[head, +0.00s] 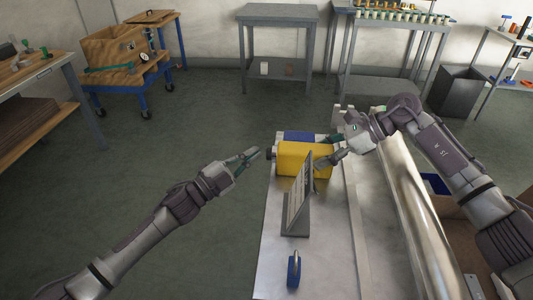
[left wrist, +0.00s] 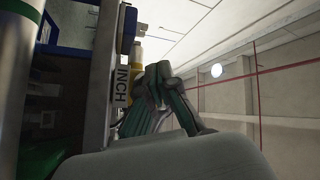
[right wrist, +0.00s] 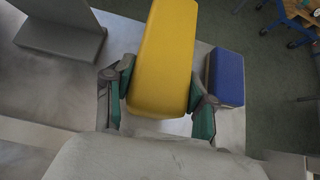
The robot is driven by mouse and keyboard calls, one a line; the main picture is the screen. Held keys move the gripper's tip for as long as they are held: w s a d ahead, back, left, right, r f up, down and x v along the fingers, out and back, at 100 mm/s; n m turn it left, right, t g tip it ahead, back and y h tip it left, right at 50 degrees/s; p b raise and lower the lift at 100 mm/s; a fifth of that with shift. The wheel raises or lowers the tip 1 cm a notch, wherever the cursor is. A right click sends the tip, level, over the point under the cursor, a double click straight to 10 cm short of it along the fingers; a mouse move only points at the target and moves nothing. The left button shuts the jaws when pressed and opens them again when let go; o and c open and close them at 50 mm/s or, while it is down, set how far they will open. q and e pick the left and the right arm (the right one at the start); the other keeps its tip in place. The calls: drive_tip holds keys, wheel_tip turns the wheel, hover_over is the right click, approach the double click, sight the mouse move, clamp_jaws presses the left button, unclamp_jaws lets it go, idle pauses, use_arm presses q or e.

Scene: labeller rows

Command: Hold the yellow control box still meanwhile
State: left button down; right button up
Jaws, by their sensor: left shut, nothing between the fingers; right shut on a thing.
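The yellow control box (head: 300,158) lies on the light metal table, partly behind an upright grey panel (head: 298,198) in the head view. My right gripper (head: 327,162) is shut on it; in the right wrist view the yellow box (right wrist: 163,60) sits between the two fingers. A dark round part shows at the box's left end. My left gripper (head: 256,152) is shut and empty, its tips close to that end; I cannot tell whether they touch.
A blue block (right wrist: 226,78) lies beside the box. A blue padlock-like piece (head: 293,270) is at the table's near end. A long shiny metal cylinder (head: 418,205) runs along the right. Floor left of the table is clear. A wooden crate (head: 115,47) stands on a trolley behind.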

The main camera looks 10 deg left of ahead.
use_arm(q)
drive_tip(key=shift+d, duration=0.4)
drive_tip(key=shift+d, duration=0.6)
idle(3.4)
drive_tip(key=shift+a, duration=0.1)
idle(1.8)
drive_tip(key=shift+a, duration=0.95)
drive_tip(key=shift+a, duration=2.5)
